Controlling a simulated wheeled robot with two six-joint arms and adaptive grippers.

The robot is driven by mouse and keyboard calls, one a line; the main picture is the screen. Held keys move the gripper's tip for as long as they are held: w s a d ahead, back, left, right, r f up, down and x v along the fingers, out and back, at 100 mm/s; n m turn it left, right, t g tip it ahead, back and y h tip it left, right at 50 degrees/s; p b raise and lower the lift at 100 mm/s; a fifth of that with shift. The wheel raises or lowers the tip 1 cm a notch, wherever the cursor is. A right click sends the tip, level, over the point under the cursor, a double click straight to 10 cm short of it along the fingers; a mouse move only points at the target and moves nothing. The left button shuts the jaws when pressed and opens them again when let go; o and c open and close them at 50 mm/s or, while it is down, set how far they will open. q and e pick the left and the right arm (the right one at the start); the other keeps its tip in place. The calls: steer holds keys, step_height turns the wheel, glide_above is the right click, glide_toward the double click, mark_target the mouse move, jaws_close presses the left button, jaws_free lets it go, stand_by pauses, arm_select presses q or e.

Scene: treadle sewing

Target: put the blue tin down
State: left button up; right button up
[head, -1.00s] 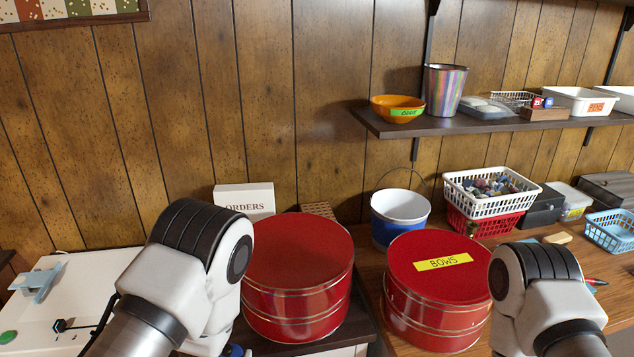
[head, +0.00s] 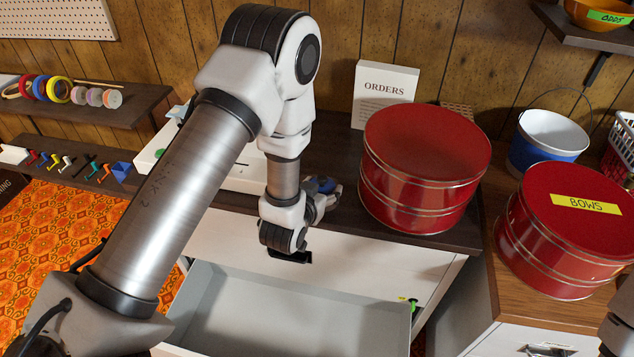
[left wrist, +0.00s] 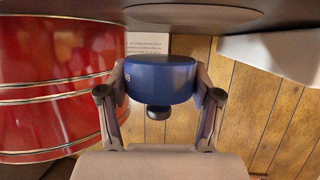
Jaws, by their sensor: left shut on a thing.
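The blue tin (left wrist: 160,80) is between the fingers of my left gripper (left wrist: 158,92) in the left wrist view, which is upside down. The gripper is shut on the tin's sides. A small dark knob on the tin points away from the dark tabletop (left wrist: 70,8). In the head view my left gripper (head: 324,190) is over the dark tabletop (head: 336,140), just left of a large red tin (head: 420,170). A bit of blue (head: 326,185) shows there, mostly hidden. My right gripper is out of view.
An open grey drawer (head: 385,318) lies below the tabletop. The white ORDERS box (head: 385,95) stands behind the red tin. A red BOWS tin (head: 565,240) and a blue-white bucket (head: 548,145) are at the right.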

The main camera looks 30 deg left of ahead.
mark_target(317, 182)
arm_select(q)
steer(key=w+a, duration=0.2)
steer(key=w, duration=0.1)
steer(key=w+a, duration=0.2)
steer(key=shift+w+f, duration=0.1)
steer(key=shift+f, duration=0.15)
step_height(317, 182, down, 4)
steer(key=b, duration=0.3)
steer(key=shift+d+r, duration=0.1)
steer(key=shift+r, duration=0.3)
steer(key=o, duration=1.3)
steer(key=shift+f, duration=0.2)
